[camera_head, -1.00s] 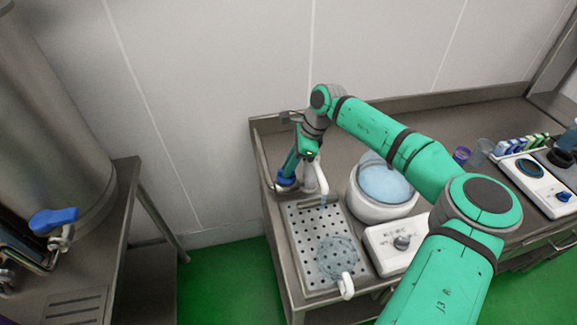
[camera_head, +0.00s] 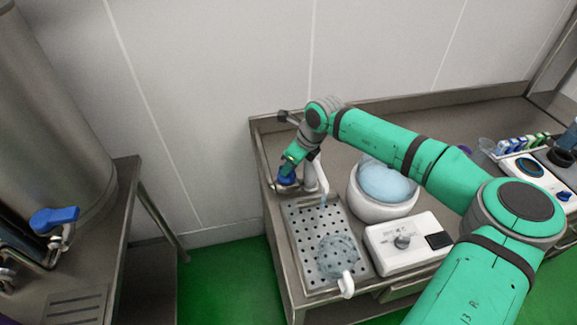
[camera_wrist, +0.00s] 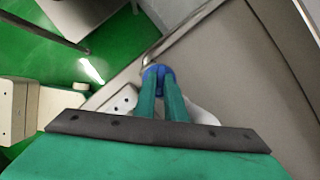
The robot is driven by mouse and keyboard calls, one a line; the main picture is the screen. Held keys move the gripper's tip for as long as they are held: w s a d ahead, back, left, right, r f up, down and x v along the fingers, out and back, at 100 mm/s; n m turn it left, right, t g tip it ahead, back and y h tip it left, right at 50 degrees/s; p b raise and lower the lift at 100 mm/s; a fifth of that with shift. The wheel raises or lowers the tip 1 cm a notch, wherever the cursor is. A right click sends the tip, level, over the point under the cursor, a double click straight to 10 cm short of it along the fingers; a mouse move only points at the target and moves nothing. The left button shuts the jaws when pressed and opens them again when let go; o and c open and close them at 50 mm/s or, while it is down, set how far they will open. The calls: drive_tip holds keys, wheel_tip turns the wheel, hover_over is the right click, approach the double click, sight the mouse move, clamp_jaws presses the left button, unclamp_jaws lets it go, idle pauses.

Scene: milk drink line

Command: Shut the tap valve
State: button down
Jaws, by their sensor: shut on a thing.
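The tap (camera_head: 314,180) is a white spout standing at the back of a perforated drain tray (camera_head: 298,222), with a thin stream below its outlet. Its blue valve handle (camera_head: 284,182) is just left of the spout, partly hidden by my gripper (camera_head: 288,171). In the wrist view, my gripper (camera_wrist: 159,76) has both green fingers closed on the blue handle (camera_wrist: 154,70). The exact angle of the handle is hard to tell. A clear glass vessel (camera_head: 338,256) with a white handle sits on the tray, under the tap side.
A white pot with a bluish bowl (camera_head: 384,182) stands right of the tap. A white control box (camera_head: 408,243) with a knob is in front of it. A second blue valve (camera_head: 54,219) is on the steel tank at the left. The wall is close behind.

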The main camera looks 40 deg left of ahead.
drive_tip(key=m+t, duration=0.1)
drive_tip(key=m, duration=0.3)
drive_tip(key=shift+s+t, duration=0.15)
drive_tip(key=shift+t, duration=0.25)
drive_tip(key=shift+s+a+m+t+h, duration=0.1)
drive_tip(key=shift+m+t+h, duration=0.2)
drive_tip(key=shift+m, duration=0.75)
drive_tip(key=shift+m+t+h, duration=0.2)
drive_tip(key=shift+m+t, duration=0.2)
drive_tip(key=shift+m, duration=0.65)
drive_tip(key=c, duration=1.8)
unclamp_jaws()
drive_tip(key=shift+r, duration=0.1)
drive_tip(key=v, duration=1)
drive_tip(key=shift+s+r, duration=0.1)
drive_tip(key=shift+r, duration=0.25)
